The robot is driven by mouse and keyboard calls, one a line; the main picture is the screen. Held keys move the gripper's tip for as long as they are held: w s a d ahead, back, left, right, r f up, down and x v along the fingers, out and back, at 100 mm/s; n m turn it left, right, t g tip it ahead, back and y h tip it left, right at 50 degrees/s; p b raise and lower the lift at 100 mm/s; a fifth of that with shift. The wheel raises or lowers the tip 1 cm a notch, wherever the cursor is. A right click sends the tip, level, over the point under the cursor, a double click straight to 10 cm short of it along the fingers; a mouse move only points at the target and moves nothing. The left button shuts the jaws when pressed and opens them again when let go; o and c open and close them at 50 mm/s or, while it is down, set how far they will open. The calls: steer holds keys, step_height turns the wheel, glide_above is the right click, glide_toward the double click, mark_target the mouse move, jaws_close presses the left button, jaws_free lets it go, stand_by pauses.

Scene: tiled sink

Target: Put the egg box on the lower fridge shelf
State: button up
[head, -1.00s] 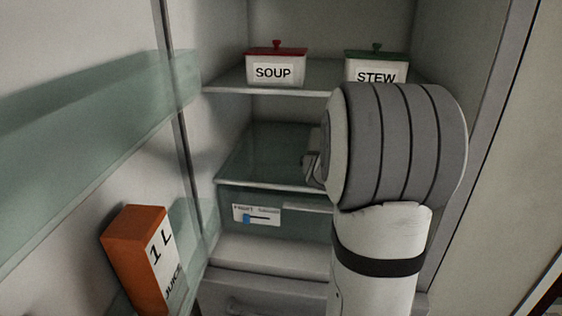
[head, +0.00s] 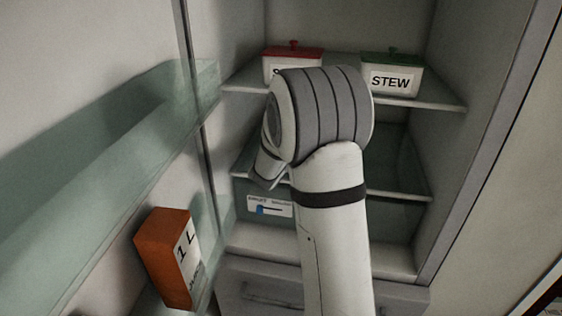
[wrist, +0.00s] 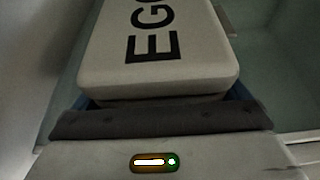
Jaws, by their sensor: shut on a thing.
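The egg box, a pale box with dark "EGG" lettering, fills the upper middle of the wrist view (wrist: 190,60). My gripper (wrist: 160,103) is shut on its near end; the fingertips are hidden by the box. In the head view my arm hides the egg box and the gripper's jaws. My wrist is at the left part of the lower fridge shelf (head: 408,180), a glass shelf with a pale front edge. I cannot tell whether the box touches the shelf.
The upper shelf (head: 440,101) holds a soup container (head: 292,55) and a stew container (head: 391,75). A drawer with a slider label (head: 268,207) is under the lower shelf. An orange juice carton (head: 167,257) stands in the door rack at left. The lower shelf's right side looks clear.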

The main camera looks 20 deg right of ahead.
step_height(320, 180, down, 2)
steer(key=shift+w+d+f, duration=0.1)
steer(key=o, duration=1.1)
